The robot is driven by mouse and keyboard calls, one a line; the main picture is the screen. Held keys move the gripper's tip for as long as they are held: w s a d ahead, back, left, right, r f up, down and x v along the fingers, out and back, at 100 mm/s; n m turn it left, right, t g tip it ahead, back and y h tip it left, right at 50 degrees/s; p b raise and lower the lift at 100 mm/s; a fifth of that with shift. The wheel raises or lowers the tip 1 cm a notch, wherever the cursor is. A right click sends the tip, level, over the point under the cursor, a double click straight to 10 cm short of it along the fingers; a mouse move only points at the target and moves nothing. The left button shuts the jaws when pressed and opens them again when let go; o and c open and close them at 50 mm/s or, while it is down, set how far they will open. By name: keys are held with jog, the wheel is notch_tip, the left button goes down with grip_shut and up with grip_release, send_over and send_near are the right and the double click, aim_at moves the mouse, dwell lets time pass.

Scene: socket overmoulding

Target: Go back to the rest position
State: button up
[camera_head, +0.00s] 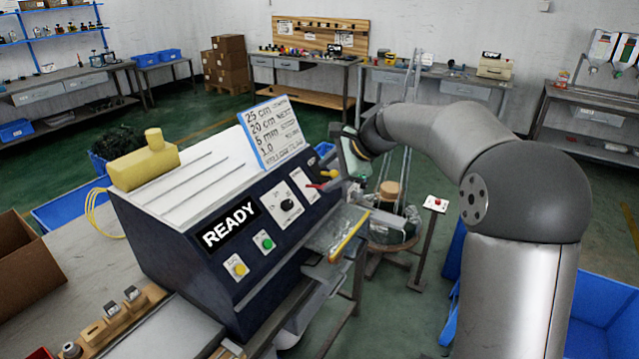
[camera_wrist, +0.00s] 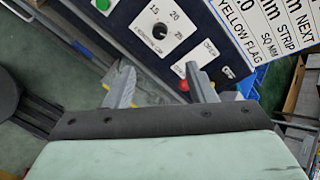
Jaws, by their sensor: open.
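My gripper (camera_wrist: 162,82) shows in the wrist view with its two grey fingers apart and nothing between them. The fingers point toward the front panel of a dark blue machine, near its dial (camera_wrist: 155,35) and a red knob (camera_wrist: 184,85). The machine's display (camera_head: 229,226) reads READY.
A handwritten board (camera_head: 272,133) and a yellow box (camera_head: 143,165) top the machine. A tray with a yellow edge (camera_head: 348,237) juts from its right side. A red button stands on a post (camera_head: 437,203). Blue bins (camera_head: 603,310) lie at right. Green floor lies open behind.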

jog(key=shift+s+d+r, duration=0.1)
jog(key=shift+d+r, duration=0.05)
jog(key=shift+r, duration=0.05)
jog(key=s+d+f+n+g+h, duration=0.1)
jog(key=s+d+f+n+h, duration=0.1)
jog(key=s, duration=1.1)
jog(key=s+d+f+n+g+h, duration=0.1)
jog(key=s+d+f+n, duration=0.4)
jog(key=s, duration=0.7)
jog(key=s+d+f+n+g+h, duration=0.1)
jog(key=s+d+f+n+h, duration=0.2)
jog(key=s+n, duration=0.4)
jog(key=s+f+h, duration=0.1)
jog(key=s+f, duration=0.1)
jog(key=s, duration=0.4)
jog(key=shift+s+d+f+g, duration=0.15)
jog(key=shift+s+f+g, duration=0.1)
jog(key=shift+s+g, duration=0.1)
